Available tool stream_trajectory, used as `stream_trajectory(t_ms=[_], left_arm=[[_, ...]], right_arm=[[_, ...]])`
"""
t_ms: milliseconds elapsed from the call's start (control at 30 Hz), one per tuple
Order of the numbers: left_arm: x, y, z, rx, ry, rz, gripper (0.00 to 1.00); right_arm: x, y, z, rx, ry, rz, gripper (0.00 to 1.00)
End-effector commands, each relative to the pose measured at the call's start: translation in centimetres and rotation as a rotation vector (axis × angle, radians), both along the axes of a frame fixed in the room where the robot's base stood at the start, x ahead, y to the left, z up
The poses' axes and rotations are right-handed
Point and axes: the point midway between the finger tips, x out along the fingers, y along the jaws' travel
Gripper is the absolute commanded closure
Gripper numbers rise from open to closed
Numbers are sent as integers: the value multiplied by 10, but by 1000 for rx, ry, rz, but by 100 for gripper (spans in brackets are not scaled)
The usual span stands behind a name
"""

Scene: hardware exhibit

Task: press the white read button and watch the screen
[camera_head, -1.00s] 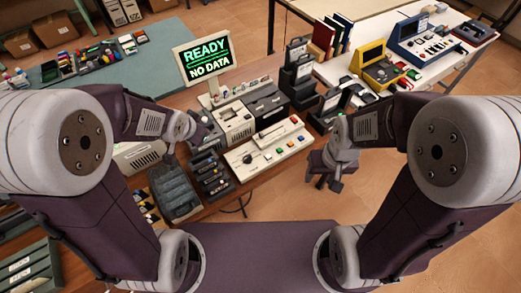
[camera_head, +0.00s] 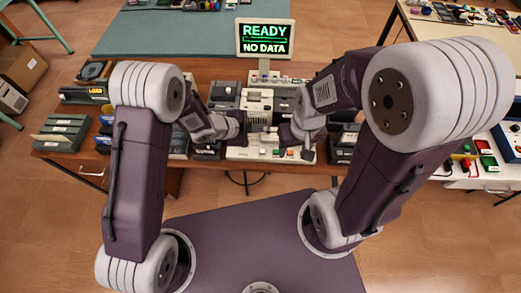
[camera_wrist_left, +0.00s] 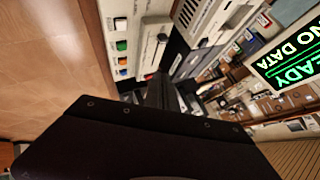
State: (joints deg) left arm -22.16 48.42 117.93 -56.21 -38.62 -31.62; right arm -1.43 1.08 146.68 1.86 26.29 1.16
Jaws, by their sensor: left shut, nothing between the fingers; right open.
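The pale console (camera_head: 243,153) carries a row of coloured buttons. My right gripper (camera_head: 303,150) is open at the console's right side. Both partly hide the panel.
A teal mat (camera_head: 165,35) lies behind.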

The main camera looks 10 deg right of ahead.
Motion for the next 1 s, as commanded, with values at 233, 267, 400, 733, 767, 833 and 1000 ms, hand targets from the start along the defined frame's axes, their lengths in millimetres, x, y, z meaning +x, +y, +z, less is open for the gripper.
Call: stream_trajectory(t_ms=[233, 267, 400, 733, 767, 833, 1000], left_arm=[[-19, -10, -13, 16, 36, -36, 100], [-20, -10, -13, 16, 36, -36, 100], [-19, -10, -13, 16, 35, -35, 100], [-19, -9, -26, 16, 35, -34, 100], [-19, -9, -29, 16, 35, -34, 100], [-19, -9, -38, 16, 35, -34, 100], [-19, -9, -63, 16, 34, -34, 100]], right_arm=[[0, 0, 4, 0, 0, 0, 45], [0, 0, 4, 0, 0, 0, 45], [0, 0, 4, 0, 0, 0, 45], [0, 0, -8, 0, 0, 0, 45], [0, 0, -11, 0, 0, 0, 45], [0, 0, -19, 0, 0, 0, 45], [0, 0, -41, 0, 0, 0, 45]])
